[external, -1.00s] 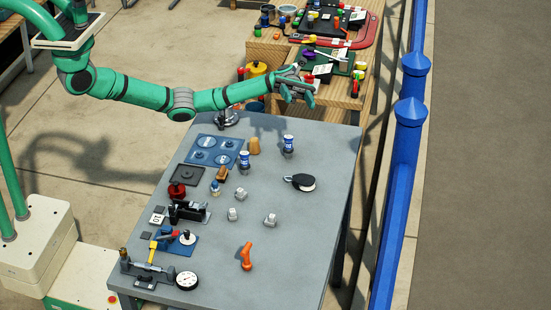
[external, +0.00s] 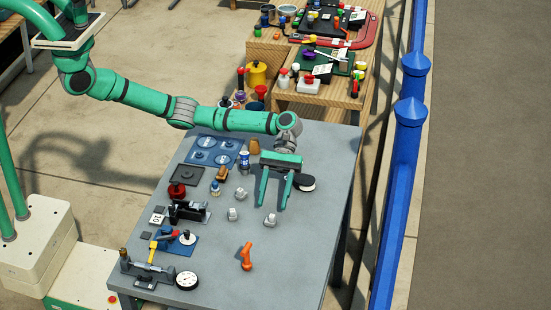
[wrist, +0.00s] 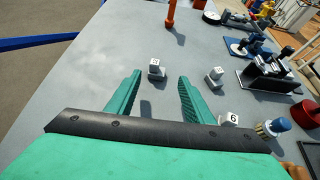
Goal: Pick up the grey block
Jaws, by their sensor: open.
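Three small light grey-white blocks stand on the grey table. One block (external: 270,220) is just in front of my gripper (external: 273,204); the others are a left block (external: 232,214) and a farther block (external: 241,195). I cannot tell which single one is meant by grey. My gripper is open and empty, pointing down above the table. In the wrist view, one block (wrist: 156,70) shows between the fingertips (wrist: 159,78), apart from them. A second block (wrist: 215,77) is right of the right finger, and a block marked 6 (wrist: 230,119) is partly hidden by the gripper.
An orange handle-like part (external: 246,257) stands toward the near side. A black-and-white round item (external: 304,183) is right of my gripper. A blue-and-white can (external: 244,160) stands left of it. Fixtures line the left edge. The table's right side is clear.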

